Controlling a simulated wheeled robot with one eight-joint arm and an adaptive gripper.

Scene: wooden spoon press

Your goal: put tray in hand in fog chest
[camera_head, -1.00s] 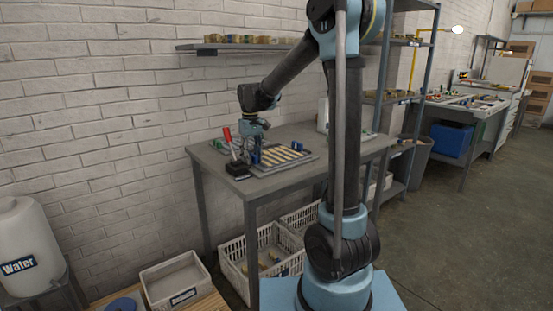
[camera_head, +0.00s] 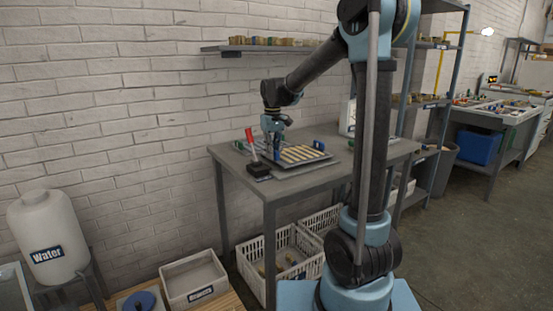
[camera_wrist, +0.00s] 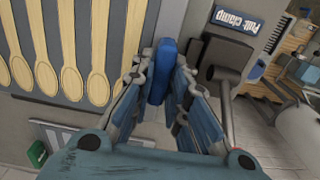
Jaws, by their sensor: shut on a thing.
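The tray is dark and flat, with rows of pale wooden spoons and blue handles at its ends. In the head view the tray (camera_head: 324,158) is over the left part of the grey table, on or just above it; I cannot tell which. My gripper (camera_head: 277,157) is at its left end. In the wrist view my gripper (camera_wrist: 160,88) is shut on the tray's blue handle (camera_wrist: 160,72), with the grey tray (camera_wrist: 108,50) and its spoons at left. I cannot make out which thing is the fog chest.
A black clamp (camera_head: 258,170) with a red lever stands close left of my gripper; its label shows in the wrist view (camera_wrist: 247,28). The table (camera_head: 345,172) has a shelf (camera_head: 225,49) above it. White crates (camera_head: 285,262) and a water tank (camera_head: 48,235) stand below and left.

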